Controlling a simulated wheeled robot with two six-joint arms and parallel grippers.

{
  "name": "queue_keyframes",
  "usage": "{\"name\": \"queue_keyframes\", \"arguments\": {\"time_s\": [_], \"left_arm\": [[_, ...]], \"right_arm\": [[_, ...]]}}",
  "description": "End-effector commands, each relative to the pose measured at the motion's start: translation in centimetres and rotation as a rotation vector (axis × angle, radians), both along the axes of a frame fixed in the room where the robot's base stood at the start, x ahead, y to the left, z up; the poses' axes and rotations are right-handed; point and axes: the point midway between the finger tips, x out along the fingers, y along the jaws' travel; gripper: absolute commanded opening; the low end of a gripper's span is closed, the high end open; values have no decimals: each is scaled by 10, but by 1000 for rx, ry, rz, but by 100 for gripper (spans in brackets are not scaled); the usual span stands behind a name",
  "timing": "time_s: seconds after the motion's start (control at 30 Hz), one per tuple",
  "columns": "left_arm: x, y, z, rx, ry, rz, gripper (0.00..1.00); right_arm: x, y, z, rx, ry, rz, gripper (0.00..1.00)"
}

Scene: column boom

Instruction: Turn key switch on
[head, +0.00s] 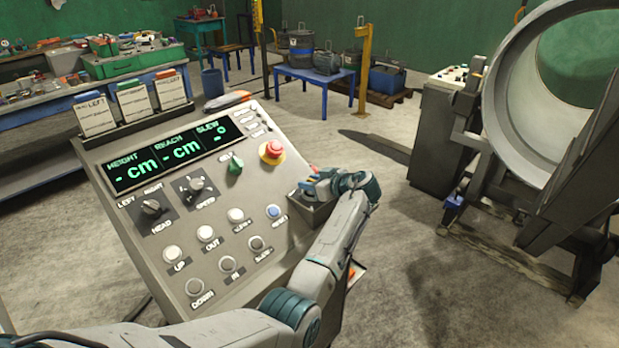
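The sloped grey control console (150,262) fills the left and middle of the head view. A green switch (235,165) sits on its upper right, left of the red emergency stop button (271,151); it looks like the key switch, but I cannot make out a key in it. The display (172,158) shows dashes for height, reach and slew. My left gripper (312,188) is at a small grey box (316,216) on the console's right side. Its fingers are small and partly hidden, so I cannot tell their opening or hold. My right gripper is out of view.
Black knobs (151,208) and several round white buttons (236,216) cover the panel. Cards (132,104) stand along its top edge. A large grey ring-shaped machine (515,120) stands at right. Open concrete floor (400,230) lies between it and the console.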

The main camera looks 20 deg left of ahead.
Motion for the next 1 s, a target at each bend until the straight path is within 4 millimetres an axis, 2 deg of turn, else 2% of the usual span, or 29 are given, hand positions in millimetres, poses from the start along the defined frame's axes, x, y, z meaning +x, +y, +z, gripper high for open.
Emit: {"name": "queue_keyframes", "arguments": {"time_s": [0.1,0.37,0.53,0.57,1.0], "left_arm": [[2,6,-2,-1,-1,0,33],[2,7,-4,-1,-1,0,33],[2,7,-4,-1,-1,0,3],[2,7,-4,-1,-1,0,0],[2,7,-5,-1,-2,-71,0]], "right_arm": [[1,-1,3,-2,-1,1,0],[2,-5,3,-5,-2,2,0],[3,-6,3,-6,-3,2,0],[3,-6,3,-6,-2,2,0],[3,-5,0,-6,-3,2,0]]}}
